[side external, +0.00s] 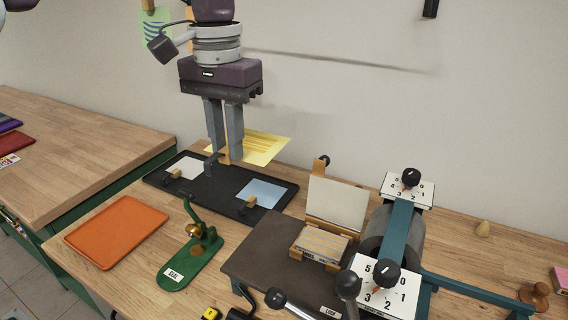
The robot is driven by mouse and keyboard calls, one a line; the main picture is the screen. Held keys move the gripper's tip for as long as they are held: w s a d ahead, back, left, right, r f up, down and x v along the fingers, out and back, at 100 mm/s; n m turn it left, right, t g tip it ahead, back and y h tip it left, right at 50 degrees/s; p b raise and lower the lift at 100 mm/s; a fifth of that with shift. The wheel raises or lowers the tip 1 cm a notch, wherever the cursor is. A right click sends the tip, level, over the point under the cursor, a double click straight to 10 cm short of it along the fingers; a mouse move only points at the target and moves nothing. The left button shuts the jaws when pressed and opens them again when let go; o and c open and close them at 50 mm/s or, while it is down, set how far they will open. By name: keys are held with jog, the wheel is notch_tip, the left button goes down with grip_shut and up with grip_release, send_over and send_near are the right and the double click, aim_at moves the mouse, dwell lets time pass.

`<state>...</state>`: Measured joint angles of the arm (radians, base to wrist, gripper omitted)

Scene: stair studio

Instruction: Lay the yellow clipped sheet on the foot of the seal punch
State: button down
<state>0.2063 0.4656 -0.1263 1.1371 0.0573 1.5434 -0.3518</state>
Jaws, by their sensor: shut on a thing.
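My gripper (228,158) is shut on the yellow clipped sheet (262,149), by the small wooden clip at the sheet's near left edge. The sheet looks held above the back of the black tray (222,206). The green seal punch (193,255) stands on the bench in front of the tray, with a SEAL label at the front of its foot (185,276). The foot carries no sheet. My gripper is behind the punch and higher than it.
A white sheet (187,166) and a blue sheet (258,191), both with clips, lie on the black tray. An orange tray (117,231) lies left of the punch. A press with dials (384,287) and levers stands at the right. Bare bench shows between orange tray and punch.

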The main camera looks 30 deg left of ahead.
jog(key=s+a, duration=0.5)
jog(key=a, duration=0.2)
send_over(166, 283)
jog(key=s, duration=0.3)
notch_tip(166, 283, down, 3)
jog(key=f, duration=1.6)
jog(key=s+f, duration=0.1)
jog(key=f, duration=0.7)
jog(key=shift+f, duration=0.35)
jog(key=shift+w+f, duration=0.2)
jog(key=shift+w, duration=1.9)
jog(key=shift+f, duration=0.15)
